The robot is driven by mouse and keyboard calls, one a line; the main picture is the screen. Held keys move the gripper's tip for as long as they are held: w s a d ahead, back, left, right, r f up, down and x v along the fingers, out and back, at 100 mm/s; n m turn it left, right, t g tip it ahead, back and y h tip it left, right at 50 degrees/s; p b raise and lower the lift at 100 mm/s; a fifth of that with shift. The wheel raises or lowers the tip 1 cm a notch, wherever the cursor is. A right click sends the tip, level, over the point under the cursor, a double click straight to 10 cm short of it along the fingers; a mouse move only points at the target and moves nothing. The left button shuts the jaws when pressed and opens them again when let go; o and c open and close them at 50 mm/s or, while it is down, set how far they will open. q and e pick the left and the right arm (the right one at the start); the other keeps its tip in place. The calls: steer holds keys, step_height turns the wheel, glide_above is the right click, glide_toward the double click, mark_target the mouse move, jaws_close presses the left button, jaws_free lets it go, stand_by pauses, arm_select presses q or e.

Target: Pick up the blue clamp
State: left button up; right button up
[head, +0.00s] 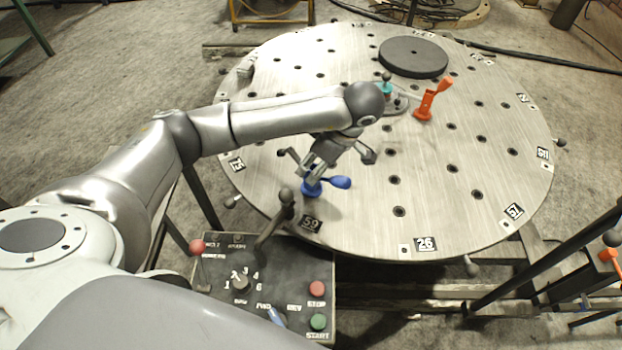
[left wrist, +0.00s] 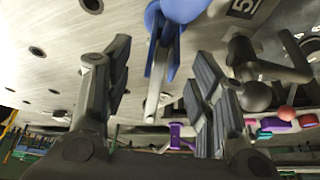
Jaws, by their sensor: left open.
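The blue clamp (head: 341,182) is on the near left part of the round metal table (head: 470,215), close to the rim. My left gripper (head: 318,165) hangs right over it, pointing down, and partly hides it. In the left wrist view the blue clamp (left wrist: 183,10) shows at the top, with its metal bar running down between the fingers. The fingers of the left gripper (left wrist: 158,62) are apart on either side of that bar, with visible gaps. My right gripper is in neither view.
An orange clamp (head: 427,104), a teal clamp (head: 386,90) and a dark disc (head: 412,54) are farther back on the table. A control panel (head: 215,270) with a knobbed lever (head: 272,226) stands close in front of the blue clamp. The table's right side is mostly clear.

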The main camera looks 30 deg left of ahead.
mark_target(307, 176)
arm_select(q)
steer(key=shift+x, duration=0.8)
steer(key=p+x, duration=0.1)
steer(key=x, duration=0.3)
steer(key=shift+s, duration=0.15)
steer(key=shift+a+f, duration=0.2)
steer(key=shift+f, duration=0.3)
steer(key=c, duration=0.9)
steer(key=shift+c, duration=1.1)
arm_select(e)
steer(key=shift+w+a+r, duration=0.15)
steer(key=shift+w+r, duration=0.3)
